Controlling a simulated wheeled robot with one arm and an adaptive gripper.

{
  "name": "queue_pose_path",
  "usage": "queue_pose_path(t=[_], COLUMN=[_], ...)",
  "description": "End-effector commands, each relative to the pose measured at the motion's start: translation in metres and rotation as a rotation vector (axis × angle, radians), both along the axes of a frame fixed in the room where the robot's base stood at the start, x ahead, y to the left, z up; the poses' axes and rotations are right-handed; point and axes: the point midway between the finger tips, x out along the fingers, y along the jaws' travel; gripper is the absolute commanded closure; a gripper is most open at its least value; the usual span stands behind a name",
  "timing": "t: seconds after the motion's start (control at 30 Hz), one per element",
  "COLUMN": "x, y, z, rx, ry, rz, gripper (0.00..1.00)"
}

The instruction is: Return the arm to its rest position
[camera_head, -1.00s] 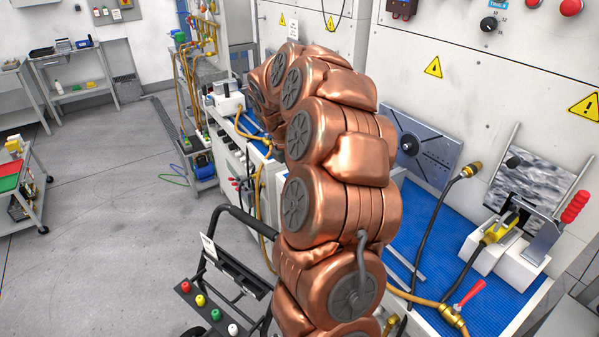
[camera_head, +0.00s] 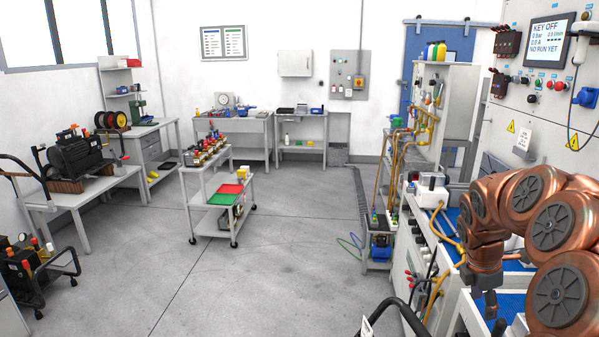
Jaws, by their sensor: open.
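My copper-coloured arm (camera_head: 555,235) is folded at the right edge of the head view, over the blue-matted bench. Its far end hangs down, and my gripper (camera_head: 490,304), small and dark, points downward at that end. It is open, and I see nothing held in it. Part of the arm is cut off by the right edge of the picture.
The bench (camera_head: 455,300) with hoses lies under the arm at right, below a wall panel with a screen (camera_head: 548,45). A table with a motor (camera_head: 80,155) is at left.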

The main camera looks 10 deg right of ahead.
Motion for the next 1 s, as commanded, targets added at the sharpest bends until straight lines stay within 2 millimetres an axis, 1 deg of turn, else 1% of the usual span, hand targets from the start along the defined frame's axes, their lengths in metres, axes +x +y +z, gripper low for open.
queue_pose_path(t=[0.03,0.2,0.37,0.5,0.57,0.7,0.77,0.9,0.97,1.0], x=[-0.002,-0.019,-0.045,-0.073,-0.086,-0.120,-0.135,-0.172,-0.187,-0.198], y=[0.019,0.081,0.134,0.175,0.191,0.225,0.237,0.265,0.275,0.281], z=[0.004,0.012,0.017,0.018,0.019,0.016,0.015,0.009,0.007,0.005], rx=[0.012,0.063,0.102,0.128,0.136,0.152,0.155,0.158,0.157,0.157], ry=[-0.016,-0.060,-0.085,-0.095,-0.100,-0.100,-0.100,-0.098,-0.098,-0.096], rz=[-0.030,-0.183,-0.337,-0.482,-0.547,-0.706,-0.778,-0.948,-1.022,-1.074], gripper=[0.47,0.47,0.47,0.47,0.47,0.47,0.47,0.47,0.47,0.47])
